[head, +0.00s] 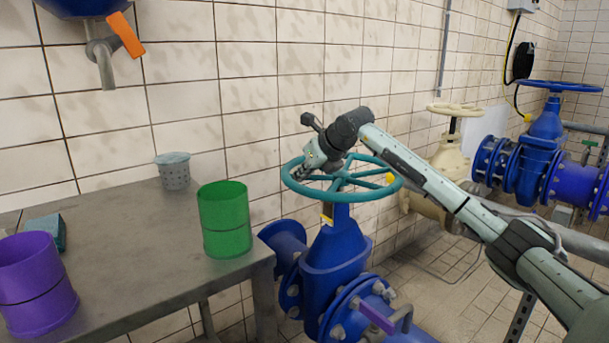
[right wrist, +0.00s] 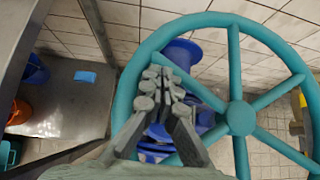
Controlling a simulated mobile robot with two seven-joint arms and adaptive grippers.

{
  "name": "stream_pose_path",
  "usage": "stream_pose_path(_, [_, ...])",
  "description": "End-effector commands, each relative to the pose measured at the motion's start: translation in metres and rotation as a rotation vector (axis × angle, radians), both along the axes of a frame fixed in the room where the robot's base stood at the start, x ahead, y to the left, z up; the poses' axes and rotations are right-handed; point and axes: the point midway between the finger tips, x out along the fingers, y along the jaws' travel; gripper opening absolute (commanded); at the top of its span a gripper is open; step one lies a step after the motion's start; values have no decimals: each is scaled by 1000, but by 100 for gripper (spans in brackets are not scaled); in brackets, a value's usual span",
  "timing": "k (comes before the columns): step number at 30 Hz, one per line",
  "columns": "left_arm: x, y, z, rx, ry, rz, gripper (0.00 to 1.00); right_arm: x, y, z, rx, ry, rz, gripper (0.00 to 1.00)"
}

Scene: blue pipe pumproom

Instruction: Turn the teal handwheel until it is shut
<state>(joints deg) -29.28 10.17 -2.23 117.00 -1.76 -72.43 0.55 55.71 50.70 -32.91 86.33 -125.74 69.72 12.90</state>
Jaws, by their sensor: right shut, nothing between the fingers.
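The teal handwheel (head: 362,192) sits level on top of a blue gate valve (head: 335,255), right of the table. In the right wrist view the handwheel (right wrist: 238,118) fills the right side, with its hub and spokes clear. My right gripper (head: 304,171) is at the left part of the rim, its fingers shut and empty. In the right wrist view the fingertips (right wrist: 163,80) overlap the gap between rim and spokes; I cannot tell whether they touch the wheel. The valve body is partly hidden below. My left gripper is not in view.
A metal table (head: 130,245) at left holds a green can (head: 224,220), a purple can (head: 36,283) and a small grey cup (head: 174,171). A cream valve (head: 449,150) and another blue valve (head: 545,140) stand behind my right arm. A tiled wall is behind.

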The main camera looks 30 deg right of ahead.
Motion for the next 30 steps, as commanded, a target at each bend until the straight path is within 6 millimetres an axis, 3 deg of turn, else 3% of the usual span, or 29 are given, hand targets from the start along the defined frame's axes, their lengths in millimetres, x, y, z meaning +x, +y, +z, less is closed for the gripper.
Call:
stream_pose_path(17, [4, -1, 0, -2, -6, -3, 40, -1, 1, -4, 0, 10, 3, 0])
stream_pose_path(23, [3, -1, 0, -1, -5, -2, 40, -20, -2, 17, -3, 4, 3, 0])
stream_pose_path(30, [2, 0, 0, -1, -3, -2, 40, -58, -6, 54, -4, 0, 1, 0])
